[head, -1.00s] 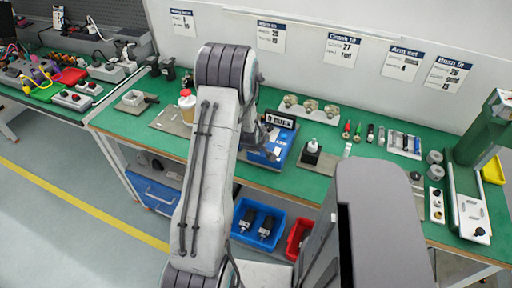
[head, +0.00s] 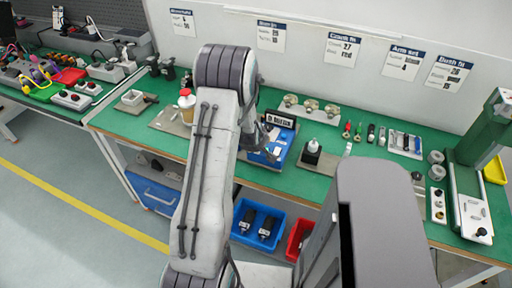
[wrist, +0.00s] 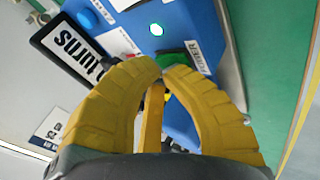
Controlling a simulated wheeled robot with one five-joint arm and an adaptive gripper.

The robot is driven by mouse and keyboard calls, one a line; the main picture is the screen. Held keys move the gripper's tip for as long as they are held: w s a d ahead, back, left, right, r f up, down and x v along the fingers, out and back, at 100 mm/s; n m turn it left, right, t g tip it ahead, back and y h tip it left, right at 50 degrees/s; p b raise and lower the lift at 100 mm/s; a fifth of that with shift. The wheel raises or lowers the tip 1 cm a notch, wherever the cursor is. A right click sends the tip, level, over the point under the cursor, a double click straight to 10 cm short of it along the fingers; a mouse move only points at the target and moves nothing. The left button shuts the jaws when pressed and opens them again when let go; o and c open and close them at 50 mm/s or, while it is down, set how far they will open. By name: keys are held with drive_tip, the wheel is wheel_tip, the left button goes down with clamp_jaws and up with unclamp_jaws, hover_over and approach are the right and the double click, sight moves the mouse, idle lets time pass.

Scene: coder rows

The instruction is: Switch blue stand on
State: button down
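The blue stand (head: 262,159) is on the green bench behind my arm, with a black-and-white display block at its back. In the wrist view the stand's blue face (wrist: 183,14) fills the middle. A green button (wrist: 173,60) beside a POWER label (wrist: 198,57) is partly hidden by my fingertips. A small white light (wrist: 156,29) and a cyan round button (wrist: 87,20) are also on the face. My arm partly hides the stand in the head view.
A black block with a white-topped bottle (head: 312,147) stands close right of the stand. Several metal parts on a plate (head: 310,107) are behind it. Blue (head: 257,222) and red bins (head: 299,238) sit below.

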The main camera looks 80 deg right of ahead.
drive_tip(key=shift+r, duration=0.15)
drive_tip(key=shift+d+r, duration=0.1)
drive_tip(key=shift+r, duration=0.6)
drive_tip(key=shift+s+d+r+p, duration=0.15)
drive_tip(key=shift+r+p, duration=0.6)
drive_tip(key=shift+r, duration=0.45)
drive_tip(key=shift+w+d+r+p, duration=0.15)
drive_tip(key=shift+r+p, duration=0.55)
drive_tip(key=shift+r, duration=0.5)
drive_tip(key=shift+s, duration=0.1)
